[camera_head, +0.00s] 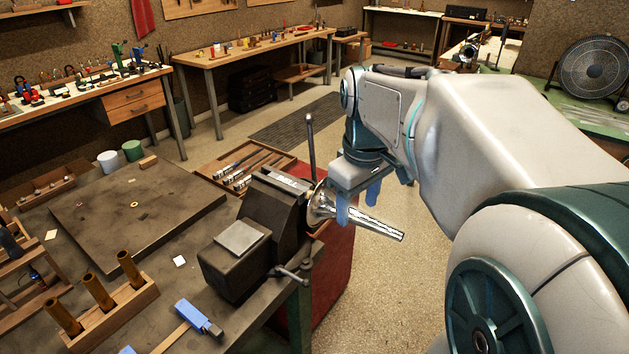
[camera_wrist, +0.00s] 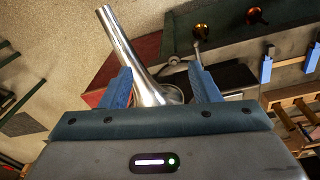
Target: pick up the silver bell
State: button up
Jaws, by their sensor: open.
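The silver bell (camera_head: 378,229) is a long shiny horn tube with its flared end at the vise (camera_head: 232,268) and its narrow end pointing out over the floor to the right. Whether the vise jaws grip the flare I cannot tell. My gripper (camera_head: 357,200) is open, with its blue fingers at the bell near the flare. In the wrist view, the bell (camera_wrist: 136,62) shows between the two spread fingers of my gripper (camera_wrist: 164,85), nearer the left one. The lower flare is partly hidden by the gripper body. I see no clear contact.
The workbench (camera_head: 165,265) holds a flat dark plate (camera_head: 110,215), a wooden block with brass tubes (camera_head: 130,270), a blue-headed tool (camera_head: 198,317) and a tool tray (camera_head: 215,168). A red cabinet (camera_head: 333,262) stands below the vise. Open floor lies to the right.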

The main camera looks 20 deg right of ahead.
aim_at(368, 217)
jog(key=w+d, duration=0.1)
jog(key=w+d+r+n, duration=0.2)
jog(key=d, duration=0.1)
jog(key=shift+w+g, duration=0.15)
jog(key=shift+g, duration=0.25)
jog(key=shift+d+f, duration=0.15)
jog(key=shift+f, duration=0.05)
notch_tip(368, 217, down, 8)
jog(key=shift+w+r, duration=0.1)
jog(key=shift+r, duration=0.1)
jog(key=shift+d+f+p, duration=0.15)
jog(key=shift+f+p, duration=0.6)
jog(key=shift+f, duration=1.95)
jog(key=c, duration=1.2)
